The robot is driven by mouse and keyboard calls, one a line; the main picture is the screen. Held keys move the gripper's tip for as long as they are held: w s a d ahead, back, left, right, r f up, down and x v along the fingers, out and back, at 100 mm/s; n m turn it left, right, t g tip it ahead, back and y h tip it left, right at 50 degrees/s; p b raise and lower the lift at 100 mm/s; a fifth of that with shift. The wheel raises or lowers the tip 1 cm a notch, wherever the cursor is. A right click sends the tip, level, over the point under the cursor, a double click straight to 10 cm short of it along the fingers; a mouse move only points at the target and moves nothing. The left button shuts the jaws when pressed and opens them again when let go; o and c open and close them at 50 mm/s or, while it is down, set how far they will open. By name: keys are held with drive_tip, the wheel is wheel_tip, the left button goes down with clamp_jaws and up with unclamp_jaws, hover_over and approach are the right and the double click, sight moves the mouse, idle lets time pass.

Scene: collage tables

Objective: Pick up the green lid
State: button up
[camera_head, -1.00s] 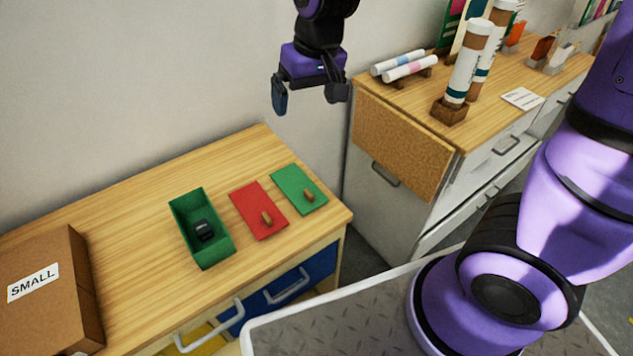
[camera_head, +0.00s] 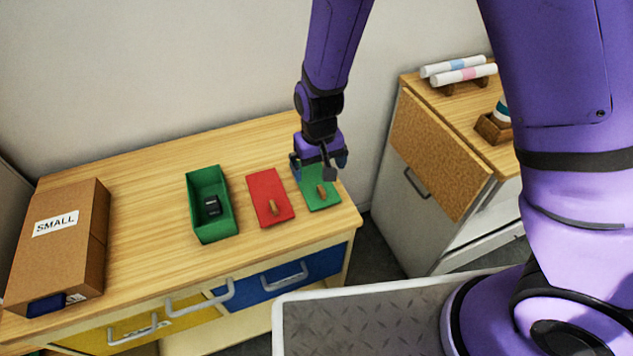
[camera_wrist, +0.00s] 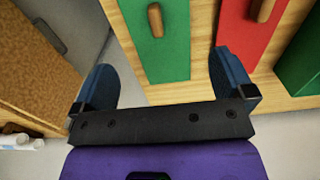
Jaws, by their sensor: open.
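The green lid (camera_head: 322,197) lies flat at the right end of the wooden tabletop, with a small wooden handle (camera_head: 321,190) on it. My gripper (camera_head: 320,166) is open and empty, over the far part of the lid, and hides some of it. In the wrist view the green lid (camera_wrist: 172,55) and its upright handle (camera_wrist: 155,20) lie ahead of my gripper (camera_wrist: 165,85), between the lines of its two spread fingers. The fingers are apart from the handle. I cannot tell the exact height above the lid.
A red lid (camera_head: 262,190) with a wooden handle lies just left of the green lid. An open green box (camera_head: 222,228) holding a small black object stands further left. A cardboard box (camera_head: 85,240) marked SMALL stands at the left end. A second cabinet (camera_head: 440,140) is at the right.

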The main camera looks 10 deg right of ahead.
sight(319, 186)
drive_tip(key=shift+d+f, duration=0.1)
drive_tip(key=shift+f, duration=3.55)
drive_tip(key=c, duration=0.7)
